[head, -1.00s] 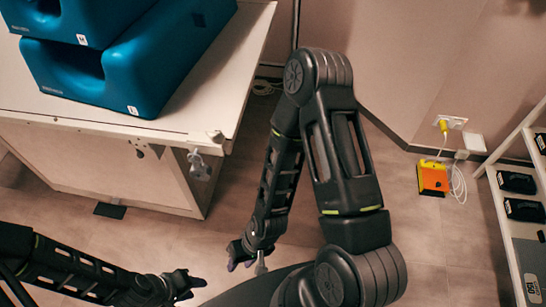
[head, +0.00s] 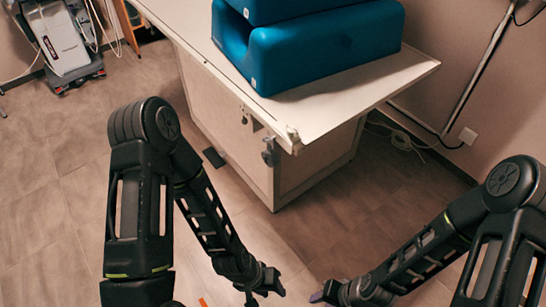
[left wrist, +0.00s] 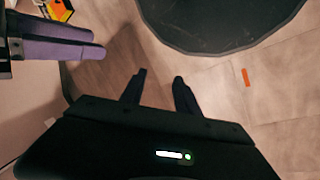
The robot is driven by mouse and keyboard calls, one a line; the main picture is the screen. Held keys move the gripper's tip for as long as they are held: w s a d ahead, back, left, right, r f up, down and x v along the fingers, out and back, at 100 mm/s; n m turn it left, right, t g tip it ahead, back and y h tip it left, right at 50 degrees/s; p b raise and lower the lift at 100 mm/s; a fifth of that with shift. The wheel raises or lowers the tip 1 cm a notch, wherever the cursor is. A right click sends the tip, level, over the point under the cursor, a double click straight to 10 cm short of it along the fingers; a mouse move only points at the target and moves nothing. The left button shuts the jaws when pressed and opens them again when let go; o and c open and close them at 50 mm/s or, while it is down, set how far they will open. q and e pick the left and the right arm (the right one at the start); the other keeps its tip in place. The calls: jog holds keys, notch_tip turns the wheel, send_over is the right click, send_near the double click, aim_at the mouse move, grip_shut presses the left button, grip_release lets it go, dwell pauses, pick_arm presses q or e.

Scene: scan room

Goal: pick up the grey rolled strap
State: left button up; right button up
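I see no grey rolled strap in either view now. My left gripper (head: 262,283) hangs low over the floor in the head view. In the left wrist view its two dark fingers (left wrist: 158,86) stand apart with nothing between them, so it is open and empty. My right gripper (head: 328,293) is low at the bottom of the head view, to the right of the left one, and partly cut off. Its two purple fingers (left wrist: 62,40) show at the upper left of the left wrist view, seen obliquely, apparently apart and holding nothing.
A white table (head: 330,95) with blue foam blocks (head: 320,45) stands ahead, its corner beyond my grippers. A wheeled grey device (head: 62,42) is at the far left. Cables (head: 400,139) lie by the wall.

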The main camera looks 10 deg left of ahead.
pick_arm(q)
jog(key=shift+o, duration=1.1)
jog(key=shift+a+f+n, duration=0.1)
jog(key=shift+a+n, duration=0.15)
jog(key=shift+n, duration=0.15)
notch_tip(320, 180, up, 3)
jog(key=w+n+g+h+b, duration=0.2)
jog(key=n+h, duration=0.2)
jog(key=n, duration=0.6)
jog(key=n+t+h+b, duration=0.3)
jog(key=n+t, duration=1.2)
send_near(268, 148)
jog(key=x, duration=0.3)
jog(key=shift+s+a+n, duration=0.15)
jog(key=shift+a+n, duration=0.05)
jog(key=shift+n, duration=0.1)
jog(key=shift+x, duration=1.35)
